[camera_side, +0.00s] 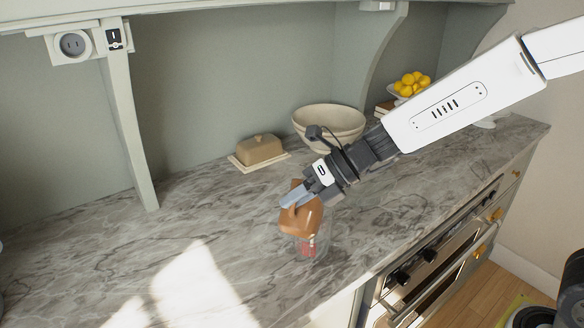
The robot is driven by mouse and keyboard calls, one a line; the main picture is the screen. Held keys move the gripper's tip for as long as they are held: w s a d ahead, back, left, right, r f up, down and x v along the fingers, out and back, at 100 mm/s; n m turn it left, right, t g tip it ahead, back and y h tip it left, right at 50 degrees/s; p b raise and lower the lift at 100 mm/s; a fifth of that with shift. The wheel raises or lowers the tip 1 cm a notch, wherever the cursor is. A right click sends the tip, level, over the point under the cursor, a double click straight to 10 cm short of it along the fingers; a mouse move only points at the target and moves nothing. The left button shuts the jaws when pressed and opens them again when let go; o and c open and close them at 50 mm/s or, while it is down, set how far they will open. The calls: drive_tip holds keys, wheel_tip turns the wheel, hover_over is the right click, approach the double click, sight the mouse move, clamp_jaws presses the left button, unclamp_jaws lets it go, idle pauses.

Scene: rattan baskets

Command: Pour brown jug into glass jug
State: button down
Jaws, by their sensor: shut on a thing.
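The brown jug (298,221) is held in my gripper (294,198), whose fingers are shut on its upper part. The jug looks tilted. It is directly above the glass jug (318,247) in this view, overlapping its top. The glass jug is clear and hard to make out against the marble counter. Something red (308,247) shows in or through the glass. I cannot tell whether the two jugs touch, and the brown jug hides the glass jug's rim.
A butter dish (261,149) and a large cream bowl (330,119) stand behind on the marble counter (190,205). A bowl of lemons (413,84) is at the back right. The counter's front edge with an oven (440,255) lies to the right.

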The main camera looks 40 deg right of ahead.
drive_tip(key=shift+w+d+r+m+g+y, duration=0.1)
drive_tip(key=shift+w+d+m+g+y, duration=0.1)
drive_tip(key=shift+d+m+y, duration=0.25)
drive_tip(key=shift+w+d+r+m+g+y, duration=0.1)
drive_tip(key=shift+w+d+m+g+y, duration=0.1)
drive_tip(key=shift+y, duration=0.45)
idle(0.8)
drive_tip(key=shift+w+d+r+m+y, duration=0.2)
drive_tip(key=shift+w+d+m+y, duration=0.2)
drive_tip(key=shift+d+y, duration=0.2)
drive_tip(key=shift+w+d+r+m+y, duration=0.15)
drive_tip(key=shift+w+d+m+y, duration=0.15)
drive_tip(key=shift+d+y, duration=0.25)
idle(2.0)
drive_tip(key=shift+s+a, duration=0.1)
drive_tip(key=shift+a, duration=0.05)
drive_tip(key=shift+s+a+r+n+h, duration=0.25)
drive_tip(key=shift+a+n+h, duration=0.2)
drive_tip(key=shift+h, duration=0.2)
drive_tip(key=shift+s+a+n+h, duration=0.15)
drive_tip(key=shift+n+h, duration=0.15)
drive_tip(key=shift+h, duration=0.2)
drive_tip(key=shift+a, duration=0.15)
drive_tip(key=shift+s+a+n+h, duration=0.25)
drive_tip(key=shift+n+h, duration=0.15)
drive_tip(key=shift+h, duration=0.2)
drive_tip(key=shift+s+a+f+n+t+h, duration=0.2)
drive_tip(key=shift+a+n+t+h, duration=0.25)
drive_tip(key=shift+h, duration=0.25)
